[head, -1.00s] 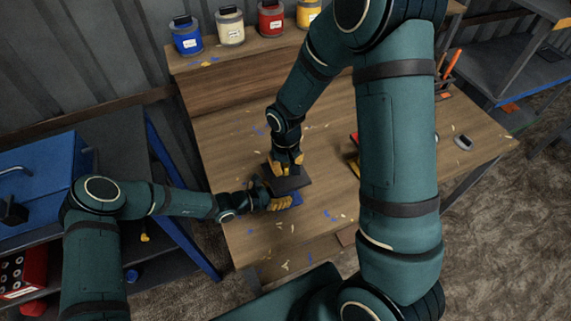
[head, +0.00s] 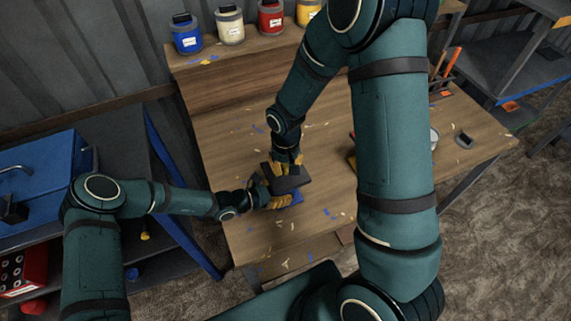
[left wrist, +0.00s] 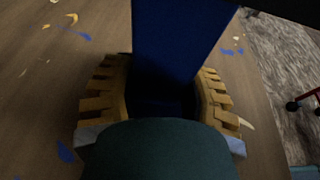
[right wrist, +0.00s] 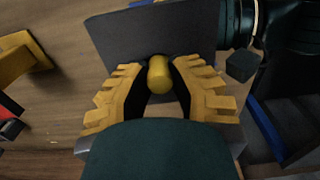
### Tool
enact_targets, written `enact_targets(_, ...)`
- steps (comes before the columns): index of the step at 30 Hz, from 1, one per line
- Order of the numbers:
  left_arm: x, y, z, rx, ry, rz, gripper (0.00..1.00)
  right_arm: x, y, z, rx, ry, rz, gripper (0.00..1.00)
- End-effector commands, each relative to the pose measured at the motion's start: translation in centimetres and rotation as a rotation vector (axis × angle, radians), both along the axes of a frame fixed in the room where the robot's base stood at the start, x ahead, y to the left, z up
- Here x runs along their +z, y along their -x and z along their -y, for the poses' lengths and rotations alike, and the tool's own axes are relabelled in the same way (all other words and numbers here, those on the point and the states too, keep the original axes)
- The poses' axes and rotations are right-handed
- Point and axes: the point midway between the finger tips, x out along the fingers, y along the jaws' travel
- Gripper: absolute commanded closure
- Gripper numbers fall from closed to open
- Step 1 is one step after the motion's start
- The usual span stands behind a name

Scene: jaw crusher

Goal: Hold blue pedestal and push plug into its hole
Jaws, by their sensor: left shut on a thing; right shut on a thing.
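The blue pedestal (head: 296,199) shows as a small blue patch beneath a dark plate (head: 293,181) above the wooden workbench. In the left wrist view it is a tall blue block (left wrist: 175,45) between the yellow fingers. My left gripper (head: 280,202) is shut on it from the left. My right gripper (head: 288,164) points down over the dark plate. In the right wrist view the yellow plug (right wrist: 159,75) is between its fingers, its far end at the dark plate (right wrist: 150,30). The hole is hidden, so I cannot tell how deep the plug sits.
The workbench (head: 330,240) has scattered blue and cream chips. Blue, cream, red and yellow paint cans (head: 230,27) stand on its rear shelf. A yellow item (right wrist: 22,58) lies near the right gripper. My right arm hides part of the bench. A blue toolbox (head: 40,170) is at left.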

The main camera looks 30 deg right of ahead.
Motion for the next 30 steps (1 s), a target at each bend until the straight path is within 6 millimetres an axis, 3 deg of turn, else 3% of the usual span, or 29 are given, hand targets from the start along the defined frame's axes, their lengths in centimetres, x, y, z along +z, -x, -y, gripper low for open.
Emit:
enact_targets(29, -0.03, 0.01, -0.01, 0.0, -0.001, -0.001, 0.73, -0.61, 0.02, -0.01, 0.0, 0.0, 0.0, 0.94)
enact_targets(30, -0.03, 0.01, -0.01, 0.0, -0.001, -0.001, 0.73, -0.61, 0.02, -0.01, 0.0, 0.0, 0.0, 0.71)
